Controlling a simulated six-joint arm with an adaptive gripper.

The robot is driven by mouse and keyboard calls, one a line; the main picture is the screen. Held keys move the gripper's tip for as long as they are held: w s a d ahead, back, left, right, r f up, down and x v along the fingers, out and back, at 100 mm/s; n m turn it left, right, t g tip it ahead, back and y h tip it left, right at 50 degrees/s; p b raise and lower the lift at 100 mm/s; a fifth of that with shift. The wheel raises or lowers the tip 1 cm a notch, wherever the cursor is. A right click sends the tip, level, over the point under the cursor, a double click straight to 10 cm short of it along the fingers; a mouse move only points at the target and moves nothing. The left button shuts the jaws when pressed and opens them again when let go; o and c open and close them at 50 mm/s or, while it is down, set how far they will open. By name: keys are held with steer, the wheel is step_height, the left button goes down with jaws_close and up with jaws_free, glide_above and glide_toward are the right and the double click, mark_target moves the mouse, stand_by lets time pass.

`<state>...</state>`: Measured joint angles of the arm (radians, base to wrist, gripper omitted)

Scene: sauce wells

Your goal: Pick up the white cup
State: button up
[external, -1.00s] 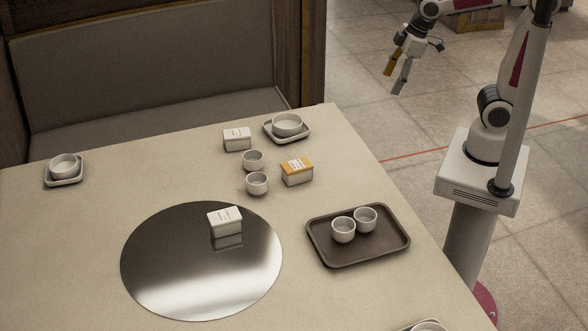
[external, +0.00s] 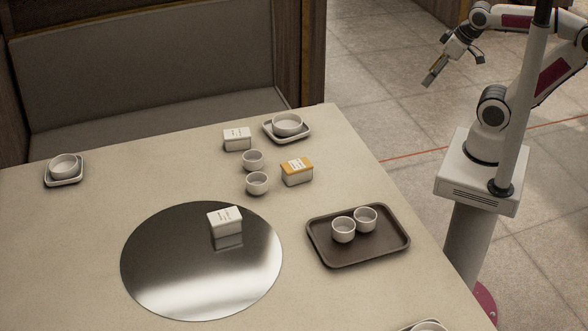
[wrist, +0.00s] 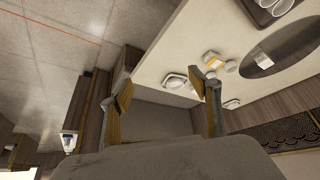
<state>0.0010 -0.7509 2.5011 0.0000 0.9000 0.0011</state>
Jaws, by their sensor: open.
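Several white cups stand upright on the table. Two cups, a left one (external: 343,230) and a right one (external: 365,219), are side by side on the brown tray (external: 322,256). Two more, a back one (external: 253,160) and a front one (external: 257,183), stand near the table's middle. I cannot tell which white cup is meant. My gripper (external: 431,77) is open and empty, above the floor beyond the table's right edge, well apart from all cups. In the wrist view its two fingers (wrist: 160,90) are spread with nothing between them.
A round mirror-like disc (external: 190,285) carries a white box (external: 225,220). A yellow-topped box (external: 297,171) and another white box (external: 237,139) stand by the middle cups. Bowls on saucers sit at the back (external: 287,124) and far left (external: 63,166). A bench (external: 150,75) lies behind the table.

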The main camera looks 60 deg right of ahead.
steer(key=shift+o, duration=0.6)
steer(key=shift+w, duration=0.1)
steer(key=w+a+f+n+y, duration=0.1)
steer(key=w+a, duration=0.4)
steer(key=w, duration=0.4)
steer(key=w+a+f+n+t+y, duration=0.1)
steer(key=w+a+f, duration=0.1)
steer(key=w+a, duration=0.45)
steer(key=w+a+f+n, duration=0.1)
steer(key=w+a, duration=0.2)
steer(key=w, duration=0.7)
steer(key=w+a+f, duration=0.4)
steer(key=a+f, duration=0.2)
steer(key=f, duration=0.1)
steer(key=w+a+f+n+t+y, duration=0.1)
steer(key=w+a+f, duration=0.3)
steer(key=a+f, duration=0.3)
steer(key=w+a+f+n+y, duration=0.1)
steer(key=w+a+f, duration=0.3)
steer(key=a+f, duration=0.2)
steer(key=shift+w+a+f, duration=0.1)
steer(key=shift+a+f, duration=0.1)
steer(key=shift+f, duration=0.45)
steer(key=shift+w+a+f, duration=0.1)
steer(key=shift+a+f, duration=0.1)
steer(key=shift+f, duration=0.45)
steer(key=shift+a+f, duration=0.2)
steer(key=shift+f, duration=0.1)
